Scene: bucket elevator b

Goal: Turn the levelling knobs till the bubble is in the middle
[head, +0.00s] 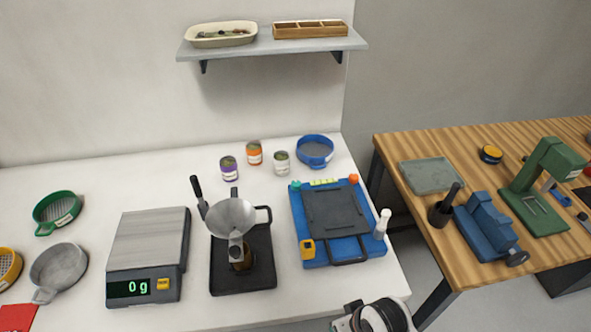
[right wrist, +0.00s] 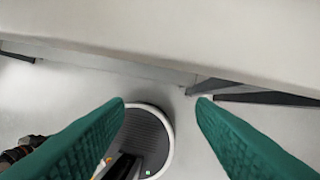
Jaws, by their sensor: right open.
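A blue device (head: 372,245) with a dark grey plate (head: 335,208) sits at the right end of the white table. A teal knob (head: 295,185) and an orange knob (head: 353,179) stand at its back corners, with a yellow-green strip (head: 323,182) between them. A white upright piece (head: 383,222) stands at its right side and a yellow part (head: 307,250) at its front left. I cannot make out a bubble. My right gripper (right wrist: 162,102) is open and empty in the right wrist view, apart from everything, facing the floor beside a pale edge. My left gripper is out of view.
A scale (head: 148,250) reading 0 g and a black stand with a metal funnel (head: 231,217) are left of the device. Several small jars and a blue sieve (head: 315,151) are behind. A wooden bench (head: 445,225) with tools stands right, across a gap.

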